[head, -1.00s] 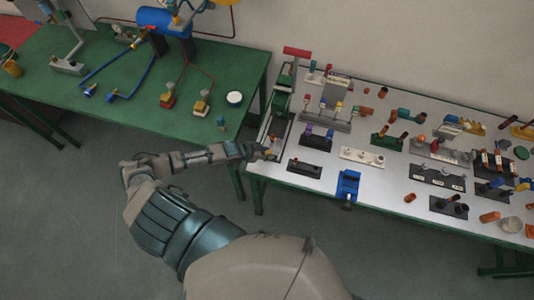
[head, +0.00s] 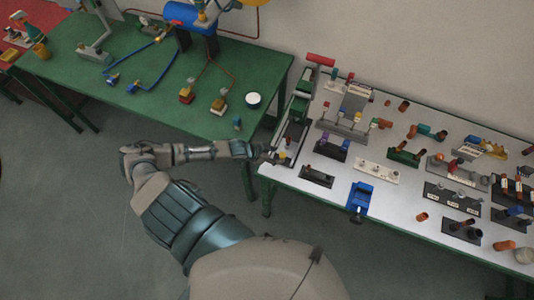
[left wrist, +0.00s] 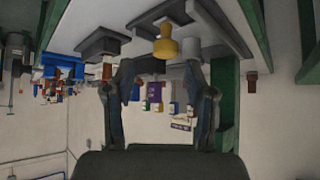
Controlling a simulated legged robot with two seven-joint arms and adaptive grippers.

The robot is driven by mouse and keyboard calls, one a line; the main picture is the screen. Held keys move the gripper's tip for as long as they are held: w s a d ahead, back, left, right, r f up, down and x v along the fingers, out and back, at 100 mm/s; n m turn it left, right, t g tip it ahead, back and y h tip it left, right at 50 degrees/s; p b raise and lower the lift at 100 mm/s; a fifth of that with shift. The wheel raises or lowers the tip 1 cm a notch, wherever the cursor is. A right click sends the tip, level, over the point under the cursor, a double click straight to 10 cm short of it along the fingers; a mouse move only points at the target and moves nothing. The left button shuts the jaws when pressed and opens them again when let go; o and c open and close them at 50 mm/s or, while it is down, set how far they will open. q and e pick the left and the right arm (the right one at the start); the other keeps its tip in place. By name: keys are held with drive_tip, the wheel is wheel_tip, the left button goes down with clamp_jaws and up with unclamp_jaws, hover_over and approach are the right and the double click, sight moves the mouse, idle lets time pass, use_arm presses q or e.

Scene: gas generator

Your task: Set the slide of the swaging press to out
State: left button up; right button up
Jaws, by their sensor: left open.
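The swaging press stands at the left end of the white-topped table, with a red handle (head: 320,60), a green body (head: 299,107) and a dark base running toward the front edge. A yellow knob (head: 282,155) sits on the front part of that base. My left gripper (head: 272,152) is at the table's left edge, just left of the knob. In the left wrist view the yellow knob (left wrist: 166,44) shows beyond and between the open fingers of the left gripper (left wrist: 160,72). I cannot tell whether they touch it. My right gripper is not in view.
A small dark block (head: 316,176) and a blue fixture (head: 359,197) lie near the front edge. A purple-topped block (head: 331,148) stands right of the press. The green table (head: 200,125) lies to the left, with a narrow gap between the tables.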

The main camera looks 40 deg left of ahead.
use_arm(q)
drive_tip(key=v, duration=0.7)
drive_tip(key=shift+s+r, duration=0.2)
drive_tip(key=shift+r, duration=0.05)
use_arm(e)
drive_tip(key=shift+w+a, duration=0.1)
use_arm(q)
drive_tip(key=shift+a+f, duration=0.15)
drive_tip(key=shift+a, duration=0.15)
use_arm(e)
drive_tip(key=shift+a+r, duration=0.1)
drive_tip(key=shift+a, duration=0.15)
